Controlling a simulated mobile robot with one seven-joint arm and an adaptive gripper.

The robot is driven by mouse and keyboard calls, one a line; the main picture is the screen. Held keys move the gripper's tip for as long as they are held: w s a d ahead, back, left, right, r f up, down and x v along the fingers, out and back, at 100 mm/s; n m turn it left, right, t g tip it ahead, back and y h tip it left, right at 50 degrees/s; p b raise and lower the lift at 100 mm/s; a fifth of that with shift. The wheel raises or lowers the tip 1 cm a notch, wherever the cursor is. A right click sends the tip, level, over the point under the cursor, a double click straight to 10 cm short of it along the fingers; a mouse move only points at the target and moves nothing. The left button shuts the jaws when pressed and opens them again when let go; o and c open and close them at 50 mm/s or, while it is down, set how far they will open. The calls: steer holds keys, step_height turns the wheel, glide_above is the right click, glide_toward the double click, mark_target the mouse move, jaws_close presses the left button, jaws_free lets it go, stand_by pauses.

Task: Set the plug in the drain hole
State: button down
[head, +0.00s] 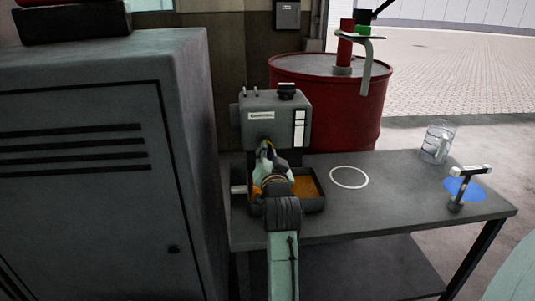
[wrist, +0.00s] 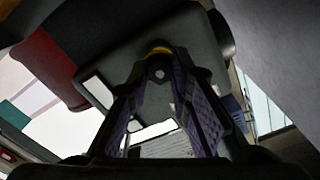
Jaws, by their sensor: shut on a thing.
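My gripper (wrist: 158,82) is shut on the plug (wrist: 158,73), a small grey piece held between the purple-padded fingertips in the wrist view. A yellow ring (wrist: 159,50) shows just beyond it, against the dark underside of the grey engine unit (wrist: 190,50). The drain hole itself is not visible; the plug and fingertips cover that spot. I cannot tell whether the plug is in it or just short of it. In the head view my gripper (head: 266,154) reaches in close under the front of the grey engine unit (head: 266,122), and the plug is hidden.
A dark tray (head: 316,204) holding orange-brown liquid sits under my gripper. On the bench (head: 392,185) are an empty white ring mark (head: 349,167), a clear jug (head: 436,143) and a T-handled tool (head: 462,186) on a blue disc. A red drum (head: 350,100) stands behind; a grey cabinet (head: 100,225) is close left.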

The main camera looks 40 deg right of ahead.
steer(key=shift+w+d, duration=0.2)
steer(key=shift+w, duration=0.15)
stand_by(0.5)
stand_by(0.5)
steer(key=c, duration=1.4)
jaws_free()
steer(key=shift+o, duration=0.2)
steer(key=v, duration=1.2)
